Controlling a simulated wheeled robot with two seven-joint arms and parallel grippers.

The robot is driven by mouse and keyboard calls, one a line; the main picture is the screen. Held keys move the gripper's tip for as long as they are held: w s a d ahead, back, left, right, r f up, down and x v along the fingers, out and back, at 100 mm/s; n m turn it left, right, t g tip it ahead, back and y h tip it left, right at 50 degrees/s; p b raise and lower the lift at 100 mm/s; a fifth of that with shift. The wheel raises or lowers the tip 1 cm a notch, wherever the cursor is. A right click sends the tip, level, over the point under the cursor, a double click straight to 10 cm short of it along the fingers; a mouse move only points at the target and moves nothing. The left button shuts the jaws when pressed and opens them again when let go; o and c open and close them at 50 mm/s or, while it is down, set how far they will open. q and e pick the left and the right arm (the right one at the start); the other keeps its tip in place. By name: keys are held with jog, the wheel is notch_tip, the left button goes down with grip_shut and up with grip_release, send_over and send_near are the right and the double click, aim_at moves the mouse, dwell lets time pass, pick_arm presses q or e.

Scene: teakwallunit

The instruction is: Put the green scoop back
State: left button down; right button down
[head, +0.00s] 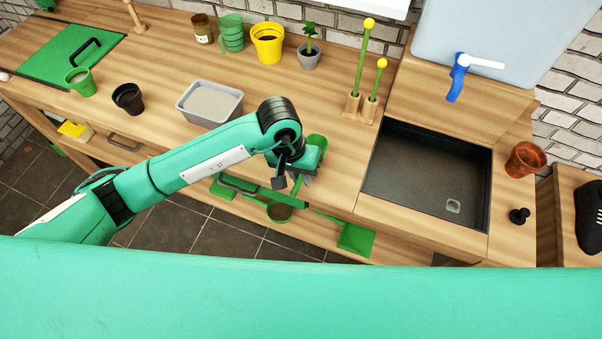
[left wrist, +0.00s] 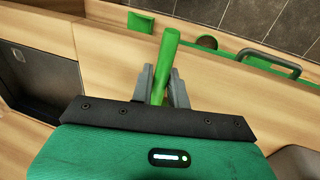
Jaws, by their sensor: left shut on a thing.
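The green scoop (left wrist: 167,58) shows in the left wrist view as a round green handle between two grey fingers. My left gripper (left wrist: 161,85) is shut on this handle. In the head view my left gripper (head: 294,181) is over the front edge of the wooden worktop, left of the sink. My right gripper is in neither view.
A black sink (head: 425,185) lies to the right, with a wooden holder (head: 361,106) of yellow-topped green sticks behind. A grey tub (head: 209,104), a black pot (head: 128,98) and a green pot (head: 80,82) stand left. A lower shelf holds a flat green tool (head: 356,239).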

pick_arm(q)
jog(key=shift+f, duration=0.1)
jog(key=c, duration=1.4)
grip_release()
jog(key=shift+o, duration=0.2)
jog(key=shift+r, duration=0.2)
jog(key=shift+w+a+r, duration=0.1)
jog(key=shift+r, duration=0.2)
jog(key=b+v, duration=0.4)
jog(key=v, duration=0.7)
jog(key=shift+r, duration=0.1)
